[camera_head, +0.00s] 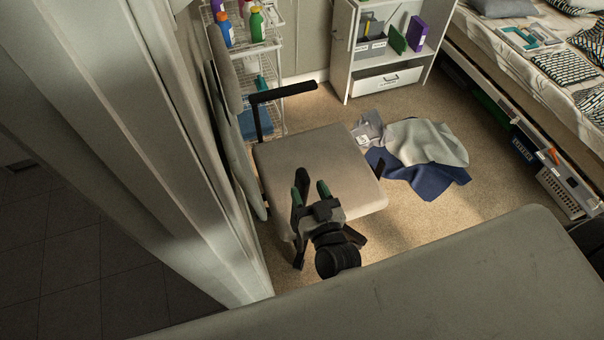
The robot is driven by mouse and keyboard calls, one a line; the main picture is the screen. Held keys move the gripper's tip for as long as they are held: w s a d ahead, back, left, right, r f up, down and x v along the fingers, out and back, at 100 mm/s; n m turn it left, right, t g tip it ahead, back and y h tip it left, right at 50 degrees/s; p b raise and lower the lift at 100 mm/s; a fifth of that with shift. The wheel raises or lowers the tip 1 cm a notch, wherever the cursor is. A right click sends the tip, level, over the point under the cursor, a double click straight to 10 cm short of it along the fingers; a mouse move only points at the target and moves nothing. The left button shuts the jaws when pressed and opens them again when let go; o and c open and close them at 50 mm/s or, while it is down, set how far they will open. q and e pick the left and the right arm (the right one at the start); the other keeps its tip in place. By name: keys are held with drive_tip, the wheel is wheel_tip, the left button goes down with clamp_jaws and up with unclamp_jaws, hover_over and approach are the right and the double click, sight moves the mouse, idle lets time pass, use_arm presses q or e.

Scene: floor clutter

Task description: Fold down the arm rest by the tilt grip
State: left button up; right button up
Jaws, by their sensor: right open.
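A grey chair with a flat seat (318,165) and an upright backrest (226,75) stands in the middle. On its far side a black arm rest (285,92) sticks out level to the right, on a black post at the backrest side. The tilt grip cannot be made out. My right gripper (312,188) is over the near part of the seat, its fingers with green inner pads spread and empty. It is well apart from the far arm rest. A small black piece (379,170) shows at the seat's right edge. My left gripper is out of view.
A pale frame (165,130) rises close on the left. A grey surface (430,285) fills the front. Crumpled clothes (425,150) lie right of the chair. A wire rack (262,45), a white cabinet (385,80) and a bed (510,70) stand behind. Bare carpet (490,150) lies at right.

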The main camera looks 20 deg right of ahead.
drive_tip(key=shift+w+a, duration=0.1)
drive_tip(key=shift+w, duration=2)
drive_tip(key=shift+c, duration=0.4)
clamp_jaws()
